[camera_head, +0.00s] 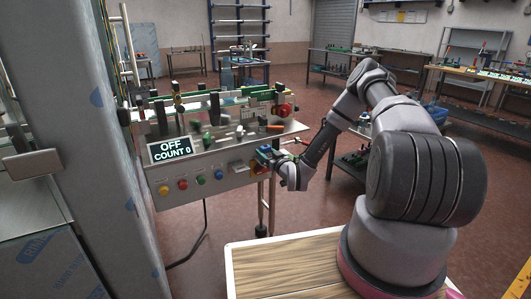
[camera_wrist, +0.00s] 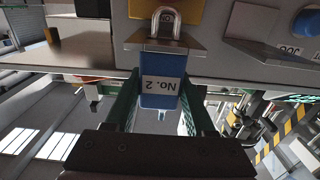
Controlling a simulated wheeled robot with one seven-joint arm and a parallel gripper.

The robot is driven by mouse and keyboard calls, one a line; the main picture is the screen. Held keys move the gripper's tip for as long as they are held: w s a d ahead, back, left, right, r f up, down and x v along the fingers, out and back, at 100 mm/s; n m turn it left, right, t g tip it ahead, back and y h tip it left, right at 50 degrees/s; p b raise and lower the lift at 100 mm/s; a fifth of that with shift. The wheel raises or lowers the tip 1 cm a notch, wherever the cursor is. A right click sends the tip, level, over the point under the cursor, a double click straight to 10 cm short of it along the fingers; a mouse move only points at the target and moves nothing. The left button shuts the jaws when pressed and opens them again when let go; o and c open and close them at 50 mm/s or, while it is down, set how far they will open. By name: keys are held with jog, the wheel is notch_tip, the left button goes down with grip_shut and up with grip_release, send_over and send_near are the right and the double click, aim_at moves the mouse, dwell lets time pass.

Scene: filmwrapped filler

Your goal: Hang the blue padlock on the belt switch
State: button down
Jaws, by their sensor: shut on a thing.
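The blue padlock (camera_wrist: 160,82), with a white "No. 2" label upside down in the wrist view, sits between the green fingers of my gripper (camera_wrist: 160,108). My gripper is shut on its body. Its silver shackle (camera_wrist: 166,18) lies in front of the yellow plate of the belt switch (camera_wrist: 140,8). A grey metal plate (camera_wrist: 190,46) shows between shackle and body; I cannot tell whether the shackle passes through anything. In the head view my gripper (camera_head: 271,157) is at the right end of the control panel, and the padlock is small there, largely covered.
The panel (camera_head: 215,186) has several coloured push buttons and a display (camera_head: 171,149) reading "OFF COUNT 0". In the wrist view a blue button (camera_wrist: 308,22) is to the right of the padlock. A large wrapped grey column (camera_head: 85,130) stands at left.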

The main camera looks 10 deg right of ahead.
jog(key=shift+f, duration=0.15)
jog(key=shift+c, duration=0.8)
grip_release()
jog(key=shift+s, duration=0.1)
